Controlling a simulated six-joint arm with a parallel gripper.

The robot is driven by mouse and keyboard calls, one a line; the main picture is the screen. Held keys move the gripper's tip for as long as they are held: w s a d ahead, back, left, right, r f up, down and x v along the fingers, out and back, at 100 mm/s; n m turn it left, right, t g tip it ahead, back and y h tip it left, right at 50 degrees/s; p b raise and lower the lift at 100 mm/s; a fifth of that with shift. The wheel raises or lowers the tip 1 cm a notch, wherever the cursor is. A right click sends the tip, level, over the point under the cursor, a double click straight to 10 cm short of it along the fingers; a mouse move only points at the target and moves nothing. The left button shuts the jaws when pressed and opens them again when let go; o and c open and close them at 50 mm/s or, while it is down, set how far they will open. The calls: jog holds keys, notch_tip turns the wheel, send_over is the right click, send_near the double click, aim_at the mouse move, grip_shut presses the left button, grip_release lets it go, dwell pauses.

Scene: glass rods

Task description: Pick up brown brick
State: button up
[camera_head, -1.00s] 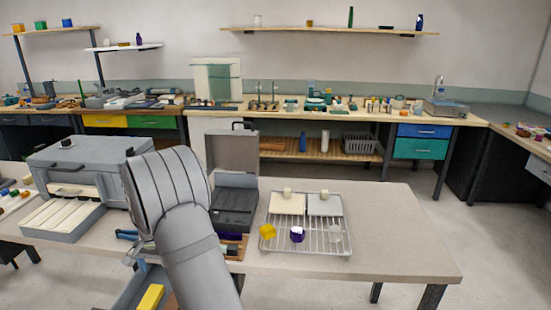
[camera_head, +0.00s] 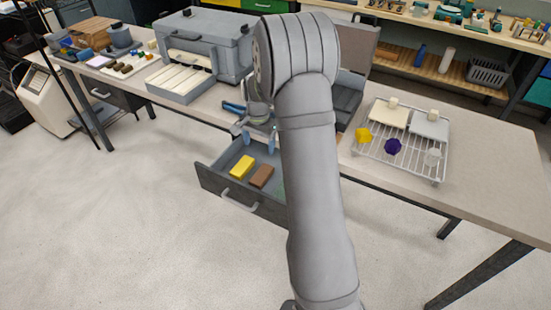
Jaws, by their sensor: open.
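The brown brick (camera_head: 261,176) lies in an open grey drawer (camera_head: 244,204) below the table. A yellow brick (camera_head: 241,167) lies just to its left in the same drawer. My gripper (camera_head: 259,138) points down with its fingers spread, above the back part of the drawer and near the table's front edge. It is open and empty, apart from the bricks. My arm hides the right end of the drawer, where a bit of something green shows.
A grey machine with white slats (camera_head: 186,78) stands on the table (camera_head: 470,190) behind. A wire rack (camera_head: 408,160) holds a yellow, a purple and a clear piece and two pale slabs. The drawer front with its handle (camera_head: 238,203) forms a raised edge. The floor in front is clear.

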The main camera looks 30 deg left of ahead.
jog(key=d+y, duration=0.1)
jog(key=d, duration=0.1)
send_near(262, 174)
jog(key=shift+n+t, duration=0.3)
jog(key=shift+t, duration=0.1)
jog(key=f, duration=0.6)
jog(key=a+f, duration=0.1)
jog(key=f, duration=0.2)
jog(key=shift+w+f, duration=0.1)
jog(key=c, duration=1.2)
